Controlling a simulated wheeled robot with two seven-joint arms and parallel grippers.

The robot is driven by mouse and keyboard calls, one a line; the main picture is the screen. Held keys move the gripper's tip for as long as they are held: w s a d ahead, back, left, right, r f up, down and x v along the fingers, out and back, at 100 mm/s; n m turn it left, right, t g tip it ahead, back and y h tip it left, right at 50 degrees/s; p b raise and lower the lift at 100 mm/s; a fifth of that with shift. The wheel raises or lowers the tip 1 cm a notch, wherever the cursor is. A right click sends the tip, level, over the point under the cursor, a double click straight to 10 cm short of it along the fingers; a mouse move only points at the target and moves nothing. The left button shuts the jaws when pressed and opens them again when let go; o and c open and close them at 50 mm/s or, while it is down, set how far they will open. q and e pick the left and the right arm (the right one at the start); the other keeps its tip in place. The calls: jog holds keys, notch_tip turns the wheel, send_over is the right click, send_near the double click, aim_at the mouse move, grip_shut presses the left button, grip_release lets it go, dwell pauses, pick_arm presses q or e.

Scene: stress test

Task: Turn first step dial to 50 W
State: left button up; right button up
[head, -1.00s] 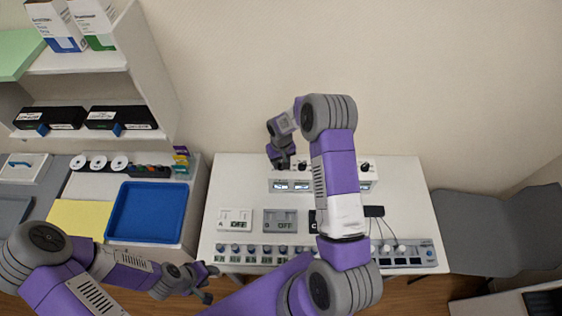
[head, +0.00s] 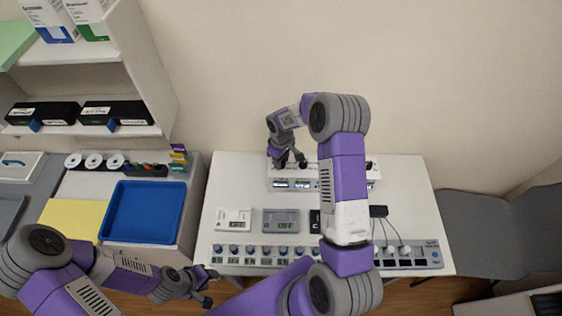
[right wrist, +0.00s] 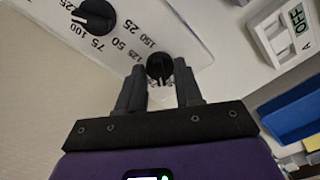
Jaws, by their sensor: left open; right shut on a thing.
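A white console (head: 345,185) with small lit displays and black dials on top stands at the back of the white table. My right gripper (head: 289,163) reaches down over the left part of its top. In the right wrist view its fingers (right wrist: 158,72) are shut on a black dial (right wrist: 160,66). Printed numbers such as 125 and 150 show beside this dial; its exact setting cannot be read. A second black dial (right wrist: 95,15) with a pointer sits further along the panel, with printed numbers around it. My left gripper (head: 210,286) is open and empty at the table's front left.
White module A (head: 234,219) and grey module B (head: 281,221), both reading OFF, lie in front of the console. A blue tray (head: 146,212) is left. My right arm hides part of the table.

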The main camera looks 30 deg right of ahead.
jog(key=shift+n+b, duration=0.4)
jog(key=shift+n, duration=0.8)
jog(key=shift+r, duration=0.1)
jog(key=o, duration=1.1)
jog(key=shift+c, duration=0.2)
notch_tip(320, 180, up, 8)
jog(key=shift+f, duration=0.25)
jog(key=shift+s, duration=0.1)
